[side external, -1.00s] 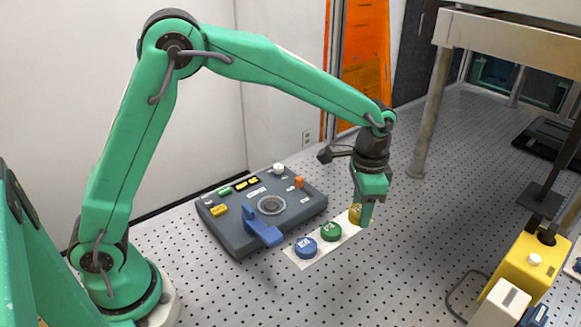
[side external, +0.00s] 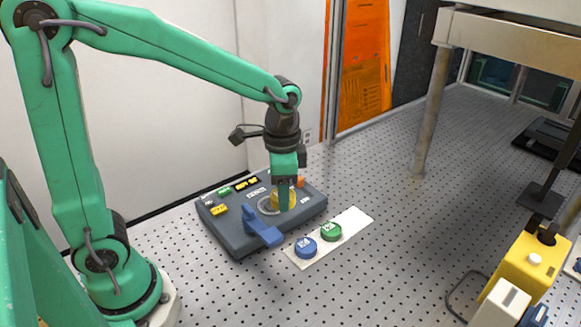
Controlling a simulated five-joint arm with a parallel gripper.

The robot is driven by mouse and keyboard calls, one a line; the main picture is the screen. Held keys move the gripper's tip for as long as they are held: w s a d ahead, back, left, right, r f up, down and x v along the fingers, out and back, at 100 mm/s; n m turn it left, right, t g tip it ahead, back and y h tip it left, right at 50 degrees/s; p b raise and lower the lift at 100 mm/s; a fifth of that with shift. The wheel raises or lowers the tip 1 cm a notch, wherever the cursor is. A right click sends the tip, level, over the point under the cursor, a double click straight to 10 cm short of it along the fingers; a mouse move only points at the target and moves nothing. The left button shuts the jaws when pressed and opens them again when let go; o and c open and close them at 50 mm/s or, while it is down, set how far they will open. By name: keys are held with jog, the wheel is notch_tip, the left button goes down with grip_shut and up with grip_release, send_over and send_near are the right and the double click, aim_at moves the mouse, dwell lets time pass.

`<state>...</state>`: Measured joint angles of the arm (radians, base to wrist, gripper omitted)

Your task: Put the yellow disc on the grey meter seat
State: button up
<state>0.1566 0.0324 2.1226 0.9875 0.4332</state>
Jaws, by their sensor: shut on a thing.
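My gripper (side external: 284,203) is shut on the yellow disc (side external: 276,200), which shows partly behind the fingers. The disc is over the right part of the round grey meter seat (side external: 266,207) on the dark grey meter box (side external: 232,236). Part of the seat's ring shows to the left of the disc. I cannot tell whether the disc touches the seat or is a little above it.
A blue disc (side external: 305,247) and a green disc (side external: 331,231) lie on a white strip (side external: 353,219).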

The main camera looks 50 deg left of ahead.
jog(key=w+a+f, duration=0.1)
jog(key=a+f, duration=0.1)
jog(key=a, duration=0.1)
jog(key=w+a+f, duration=0.2)
jog(key=a, duration=0.2)
jog(key=w+a+f, duration=0.1)
jog(key=a+f, duration=0.2)
jog(key=a, duration=0.1)
jog(key=shift+w, duration=0.25)
jog(key=shift+d+f, duration=0.1)
jog(key=shift+f, duration=1.9)
jog(key=shift+f, duration=0.35)
